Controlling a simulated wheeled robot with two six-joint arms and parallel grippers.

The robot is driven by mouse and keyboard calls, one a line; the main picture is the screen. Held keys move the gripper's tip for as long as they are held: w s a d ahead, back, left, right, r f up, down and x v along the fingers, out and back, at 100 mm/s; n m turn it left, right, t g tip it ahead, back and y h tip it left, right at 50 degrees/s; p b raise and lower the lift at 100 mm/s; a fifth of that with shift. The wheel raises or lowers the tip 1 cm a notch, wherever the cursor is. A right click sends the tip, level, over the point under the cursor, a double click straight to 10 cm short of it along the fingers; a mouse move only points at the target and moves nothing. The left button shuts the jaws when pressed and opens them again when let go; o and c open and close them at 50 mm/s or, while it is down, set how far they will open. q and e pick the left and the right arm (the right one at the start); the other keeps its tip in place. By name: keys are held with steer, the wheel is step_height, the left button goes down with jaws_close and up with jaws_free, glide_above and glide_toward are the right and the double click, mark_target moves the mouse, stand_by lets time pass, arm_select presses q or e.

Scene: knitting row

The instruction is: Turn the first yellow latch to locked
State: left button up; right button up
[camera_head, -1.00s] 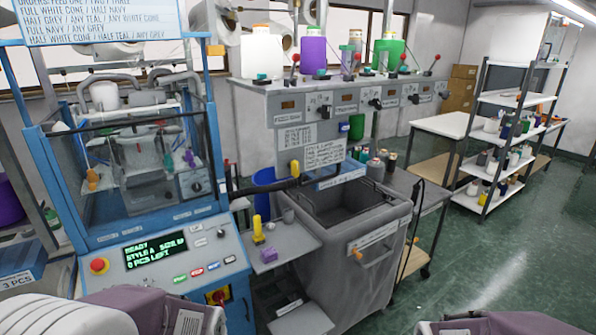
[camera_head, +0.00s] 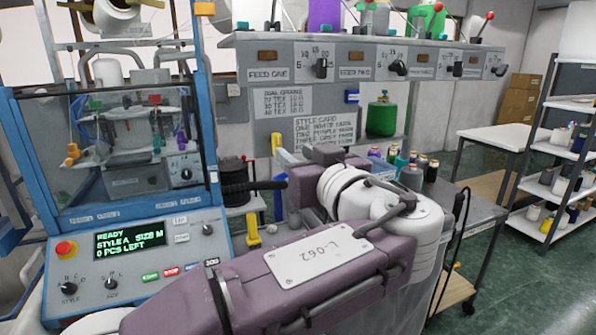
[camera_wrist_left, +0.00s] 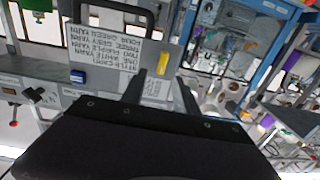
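A yellow latch handle (camera_head: 277,142) stands upright just left of my left gripper (camera_head: 283,167) in the head view. In the left wrist view the yellow handle (camera_wrist_left: 166,59) is just beyond and between the two dark fingertips of my left gripper (camera_wrist_left: 161,78). The fingers are apart, with nothing seen held. Whether they touch the handle I cannot tell. A second yellow piece (camera_head: 252,230) stands lower, beside the blue machine. My left arm hides much of the space below. My right gripper is not in view.
The blue-framed machine (camera_head: 25,140) with its control panel stands at left. A feed panel with dark knobs (camera_head: 320,68) runs above my gripper, with a style card (camera_head: 325,132) below it. Cones (camera_head: 412,175) stand on the grey table at right.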

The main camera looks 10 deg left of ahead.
mark_target(278, 144)
arm_select(q)
steer(key=shift+w+a+r+h+p, duration=0.1)
steer(key=shift+w+a+h+p, duration=0.2)
steer(key=shift+w+a+p, duration=0.75)
steer(key=p+x, duration=0.1)
steer(key=x, duration=0.4)
steer(key=shift+s+a, duration=0.1)
steer(key=shift+a, duration=0.05)
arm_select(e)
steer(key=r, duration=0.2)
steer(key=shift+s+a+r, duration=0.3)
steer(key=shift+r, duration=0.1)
arm_select(q)
jaws_close()
